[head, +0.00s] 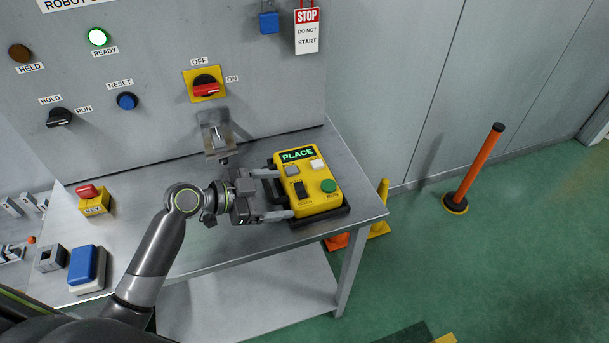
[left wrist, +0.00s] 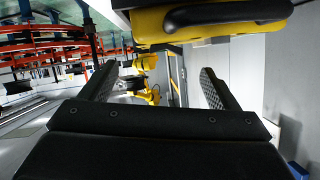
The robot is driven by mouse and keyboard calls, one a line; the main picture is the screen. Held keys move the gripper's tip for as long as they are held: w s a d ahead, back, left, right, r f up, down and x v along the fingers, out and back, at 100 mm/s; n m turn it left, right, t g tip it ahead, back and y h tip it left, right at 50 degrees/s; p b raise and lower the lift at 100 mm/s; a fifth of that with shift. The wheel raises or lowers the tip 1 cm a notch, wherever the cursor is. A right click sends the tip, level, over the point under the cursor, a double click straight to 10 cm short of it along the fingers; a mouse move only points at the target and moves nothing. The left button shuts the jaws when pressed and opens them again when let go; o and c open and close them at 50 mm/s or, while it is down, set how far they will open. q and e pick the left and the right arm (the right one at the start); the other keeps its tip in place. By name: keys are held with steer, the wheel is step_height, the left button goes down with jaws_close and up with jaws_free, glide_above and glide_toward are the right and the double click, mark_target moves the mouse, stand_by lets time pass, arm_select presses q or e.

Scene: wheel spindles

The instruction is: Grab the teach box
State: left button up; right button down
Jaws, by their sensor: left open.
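The teach box (head: 323,200) is yellow, with a green button, small switches and a screen reading PLACE. It lies on a black base or edging near the right end of the metal bench. My left gripper (head: 279,194) is open at the box's left side. One finger lies near its far left corner and the other near its front left corner; I cannot tell whether they touch it. In the left wrist view, the yellow box (left wrist: 150,27) with a black grip crosses the top, and the gap between my open fingers (left wrist: 158,88) is empty.
The bench (head: 225,232) stands against a grey control panel with a red rotary switch (head: 206,89). A red key switch (head: 93,200) and a blue-topped box (head: 86,266) sit at left. An orange post (head: 474,168) stands on the green floor at right.

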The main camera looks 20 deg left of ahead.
mark_target(306, 192)
arm_select(q)
steer(key=shift+w+d+f+p, duration=0.2)
steer(key=shift+w+d+p, duration=0.15)
steer(key=shift+d+p, duration=0.15)
steer(key=p+x, duration=0.1)
steer(key=x, duration=0.2)
steer(key=shift+f+p, duration=0.15)
steer(key=shift+p, duration=0.25)
steer(key=shift+w+d+f, duration=0.25)
steer(key=shift+d+f, duration=0.1)
steer(key=shift+d, duration=0.1)
steer(key=shift+c, duration=0.3)
steer(key=c, duration=1.4)
steer(key=shift+w+r, duration=0.1)
steer(key=shift+r, duration=0.05)
steer(key=shift+c, duration=1.4)
